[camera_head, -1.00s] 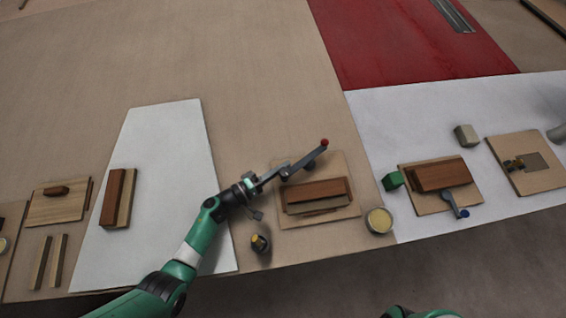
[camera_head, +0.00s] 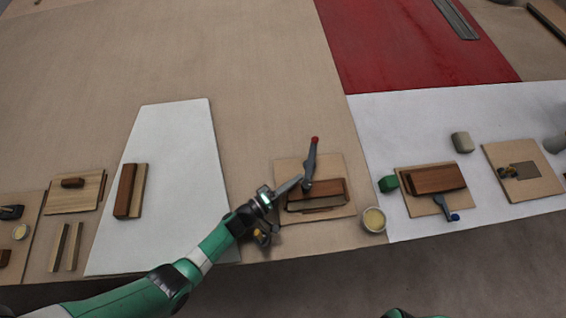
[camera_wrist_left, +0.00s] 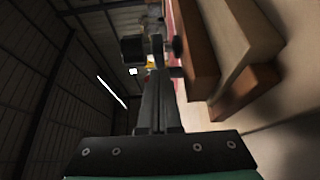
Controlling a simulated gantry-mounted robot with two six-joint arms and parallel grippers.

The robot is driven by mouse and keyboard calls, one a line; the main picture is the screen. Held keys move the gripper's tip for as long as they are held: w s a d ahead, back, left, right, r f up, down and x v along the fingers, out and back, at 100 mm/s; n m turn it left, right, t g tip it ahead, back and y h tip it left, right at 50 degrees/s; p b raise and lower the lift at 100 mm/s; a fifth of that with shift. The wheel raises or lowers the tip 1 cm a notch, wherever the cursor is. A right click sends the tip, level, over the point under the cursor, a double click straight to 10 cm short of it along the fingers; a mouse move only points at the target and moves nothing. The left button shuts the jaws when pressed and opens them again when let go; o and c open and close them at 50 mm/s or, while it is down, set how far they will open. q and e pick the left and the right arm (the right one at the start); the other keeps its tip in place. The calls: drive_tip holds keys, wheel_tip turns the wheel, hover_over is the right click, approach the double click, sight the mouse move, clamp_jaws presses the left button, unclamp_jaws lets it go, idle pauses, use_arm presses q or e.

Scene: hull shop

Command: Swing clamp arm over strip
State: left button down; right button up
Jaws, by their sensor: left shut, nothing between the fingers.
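The clamp arm (camera_head: 311,160) is a dark grey bar with a red knob at its far end. It points away from me, its near end at the back edge of the reddish-brown strip (camera_head: 325,190). The strip lies on lighter wood on a square board (camera_head: 335,164). My left gripper (camera_head: 299,181) is shut and empty, its tips beside the near end of the clamp arm; I cannot tell whether they touch. In the left wrist view its closed fingers (camera_wrist_left: 157,105) point towards dark clamp parts (camera_wrist_left: 140,48), with the strip (camera_wrist_left: 196,45) to their right. My right gripper is out of view.
A dark bottle-like item (camera_head: 262,237) stands close under my left wrist. Another board (camera_head: 411,205) holds a blue-tipped clamp. The white sheet (camera_head: 180,190) on the left is mostly free.

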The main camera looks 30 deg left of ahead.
use_arm(q)
drive_tip(key=shift+d, duration=0.75)
idle(0.3)
